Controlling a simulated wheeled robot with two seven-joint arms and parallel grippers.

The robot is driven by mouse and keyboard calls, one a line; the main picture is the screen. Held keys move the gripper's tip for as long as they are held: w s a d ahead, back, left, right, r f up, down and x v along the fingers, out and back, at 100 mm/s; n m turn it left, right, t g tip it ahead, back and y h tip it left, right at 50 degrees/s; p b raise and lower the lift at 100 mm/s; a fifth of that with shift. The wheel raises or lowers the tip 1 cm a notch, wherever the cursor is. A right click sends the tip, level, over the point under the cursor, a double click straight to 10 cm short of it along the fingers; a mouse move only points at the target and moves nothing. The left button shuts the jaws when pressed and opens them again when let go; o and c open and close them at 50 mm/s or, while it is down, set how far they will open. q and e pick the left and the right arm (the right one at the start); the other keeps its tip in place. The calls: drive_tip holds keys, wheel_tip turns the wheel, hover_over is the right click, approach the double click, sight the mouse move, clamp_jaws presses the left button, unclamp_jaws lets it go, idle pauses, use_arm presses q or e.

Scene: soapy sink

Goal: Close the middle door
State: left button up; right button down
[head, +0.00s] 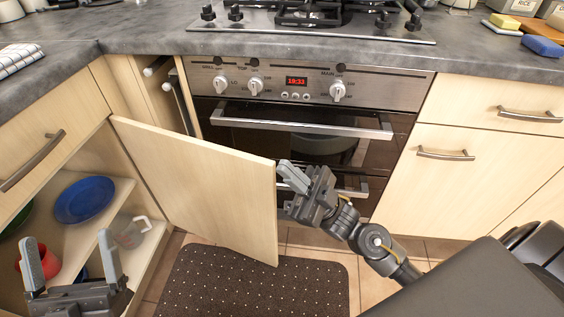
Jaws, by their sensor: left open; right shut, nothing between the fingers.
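A light wood cabinet door (205,185) stands open in the head view, swung out from the left cabinet in front of the oven. Its hinged edge is at the left, and its free edge is near the middle of the view. My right gripper (288,172) is shut and empty, right beside the free edge of the door; I cannot tell whether it touches. My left gripper (72,262) is open and empty at the lower left, in front of the open cabinet.
The open cabinet holds a blue plate (85,200), a red cup (45,262) and a clear measuring jug (130,232). The oven (300,120) stands behind the door. A dark dotted mat (255,285) lies on the tiled floor. The grey countertop (140,30) runs above.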

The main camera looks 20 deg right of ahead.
use_arm(q)
wheel_tip(320, 180, down, 16)
drive_tip(key=w+a+g+y+p, duration=0.15)
drive_tip(key=g+y+p, duration=0.35)
drive_tip(key=g, duration=0.8)
use_arm(e)
drive_tip(key=w+d+f+m+g+h, duration=0.1)
drive_tip(key=w+d+f+m+h, duration=0.45)
drive_tip(key=m, duration=0.75)
drive_tip(key=w+d+f+m+g+h, duration=0.2)
drive_tip(key=d+f+m+h, duration=0.4)
drive_tip(key=d+f+m, duration=0.45)
use_arm(q)
drive_tip(key=s+a+f+g+y, duration=0.1)
drive_tip(key=s+a+f+g, duration=0.2)
drive_tip(key=s+f+g, duration=0.5)
drive_tip(key=shift+s+a+f+n+g+y, duration=0.3)
drive_tip(key=shift+s+a+f+n, duration=0.15)
drive_tip(key=shift+s, duration=1.15)
use_arm(e)
drive_tip(key=w+a+m, duration=0.1)
drive_tip(key=w+a, duration=0.2)
drive_tip(key=a, duration=1)
drive_tip(key=shift+a+f+m, duration=0.2)
drive_tip(key=shift+f+m, duration=0.1)
drive_tip(key=shift+m, duration=0.05)
